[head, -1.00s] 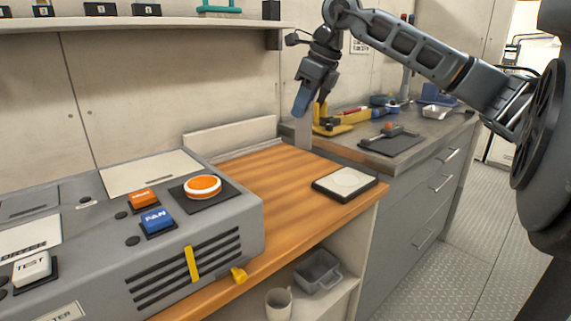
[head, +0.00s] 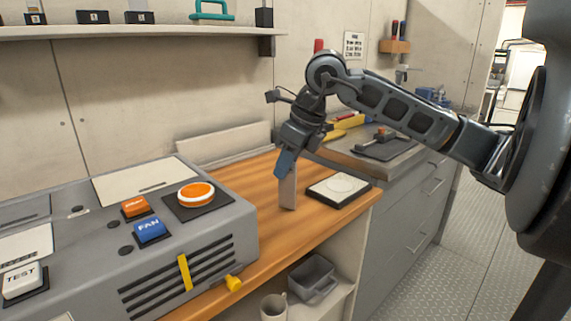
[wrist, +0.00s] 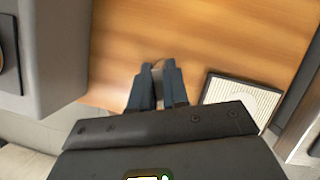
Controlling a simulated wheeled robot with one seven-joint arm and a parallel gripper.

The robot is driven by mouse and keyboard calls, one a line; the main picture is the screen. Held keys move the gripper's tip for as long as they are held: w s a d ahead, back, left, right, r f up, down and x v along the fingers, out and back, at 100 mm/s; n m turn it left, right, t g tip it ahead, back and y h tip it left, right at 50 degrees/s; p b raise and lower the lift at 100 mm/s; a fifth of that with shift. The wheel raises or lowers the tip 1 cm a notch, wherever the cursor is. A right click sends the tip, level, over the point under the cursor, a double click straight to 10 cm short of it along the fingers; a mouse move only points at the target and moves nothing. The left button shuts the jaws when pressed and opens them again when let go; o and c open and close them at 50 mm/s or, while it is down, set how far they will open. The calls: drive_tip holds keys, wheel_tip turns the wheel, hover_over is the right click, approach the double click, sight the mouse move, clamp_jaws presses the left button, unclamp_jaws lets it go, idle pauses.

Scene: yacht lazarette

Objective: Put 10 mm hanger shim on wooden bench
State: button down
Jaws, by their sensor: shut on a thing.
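My gripper (head: 286,164) is shut on a flat, pale grey plate, the 10 mm hanger shim (head: 288,191). The shim hangs upright below the fingers. Its lower end is at the top of the wooden bench (head: 262,212); I cannot tell whether it touches. In the wrist view, my gripper (wrist: 158,78) points down over the bench (wrist: 225,35). Only a small grey part of the shim (wrist: 158,66) shows there between the fingertips.
A black-framed pad with a pale top (head: 339,187) lies on the bench just right of the shim. A grey control console (head: 90,240) with orange and blue buttons stands to the left. A grey counter (head: 345,158) with tools is behind. Bare wood surrounds the shim.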

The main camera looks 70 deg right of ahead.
drive_tip(key=shift+f+b, duration=0.1)
drive_tip(key=shift+b, duration=0.2)
drive_tip(key=c, duration=1.1)
unclamp_jaws()
drive_tip(key=shift+r+p, duration=0.25)
drive_tip(key=shift+p, duration=0.1)
drive_tip(key=v, duration=1.1)
drive_tip(key=shift+s+r, duration=0.1)
drive_tip(key=shift+r, duration=0.3)
